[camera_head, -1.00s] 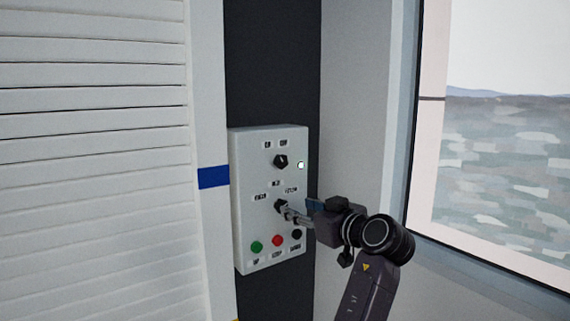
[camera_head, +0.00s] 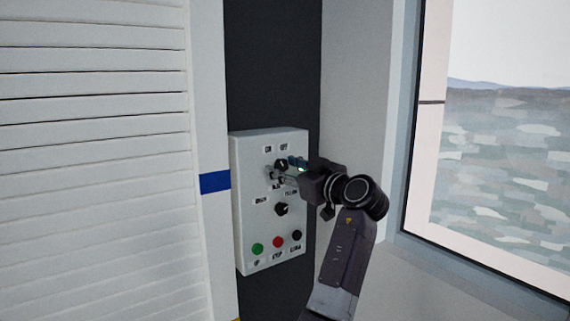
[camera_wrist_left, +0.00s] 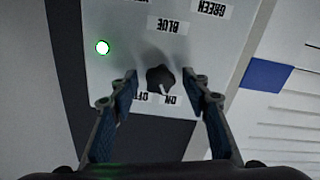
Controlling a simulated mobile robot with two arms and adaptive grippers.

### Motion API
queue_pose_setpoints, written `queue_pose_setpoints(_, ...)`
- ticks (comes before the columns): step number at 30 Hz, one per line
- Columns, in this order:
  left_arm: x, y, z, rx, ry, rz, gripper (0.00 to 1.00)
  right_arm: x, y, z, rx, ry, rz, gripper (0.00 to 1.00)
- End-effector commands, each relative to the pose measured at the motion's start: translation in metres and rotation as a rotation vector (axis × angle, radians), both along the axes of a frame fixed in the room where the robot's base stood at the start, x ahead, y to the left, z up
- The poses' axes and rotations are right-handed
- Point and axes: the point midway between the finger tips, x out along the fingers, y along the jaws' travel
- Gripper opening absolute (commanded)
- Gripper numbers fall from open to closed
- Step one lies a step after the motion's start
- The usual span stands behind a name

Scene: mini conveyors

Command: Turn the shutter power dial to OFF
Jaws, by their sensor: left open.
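The white control panel (camera_head: 242,200) hangs on the dark strip of wall. Its upper black dial (camera_head: 281,163) sits below two small labels. The dial also shows upside down in the left wrist view (camera_wrist_left: 159,79), with its pale mark toward the ON label (camera_wrist_left: 169,99). The OFF label (camera_wrist_left: 146,97) is beside it, partly hidden by a finger. My left gripper (camera_head: 283,170) is open at this dial, with one finger on each side (camera_wrist_left: 160,85). I cannot tell whether the fingers touch it. My right gripper is out of view.
A lower black dial (camera_head: 281,209) and green (camera_head: 257,248), red (camera_head: 278,242) and black (camera_head: 296,236) buttons are on the panel. A lit lamp (camera_wrist_left: 102,47) is close to the gripper. A slatted shutter (camera_head: 95,150) is left; a window (camera_head: 500,150) is right.

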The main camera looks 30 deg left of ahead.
Motion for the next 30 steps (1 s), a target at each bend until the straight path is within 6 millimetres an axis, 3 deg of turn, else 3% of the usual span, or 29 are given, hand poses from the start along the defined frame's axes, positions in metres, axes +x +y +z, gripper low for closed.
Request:
queue_pose_setpoints(6, 0.0003, 0.0003, -0.0009, 0.0, 0.0, 0.0, 0.43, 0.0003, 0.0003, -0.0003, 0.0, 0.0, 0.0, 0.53)
queue_pose_setpoints(18, 0.0002, -0.0001, -0.0008, -0.001, 0.001, 0.0, 0.01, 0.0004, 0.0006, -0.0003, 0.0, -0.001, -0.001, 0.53)
queue_pose_setpoints(30, 0.0, -0.0001, -0.0006, 0.034, 0.081, 0.0, 0.01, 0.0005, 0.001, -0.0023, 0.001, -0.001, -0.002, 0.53)
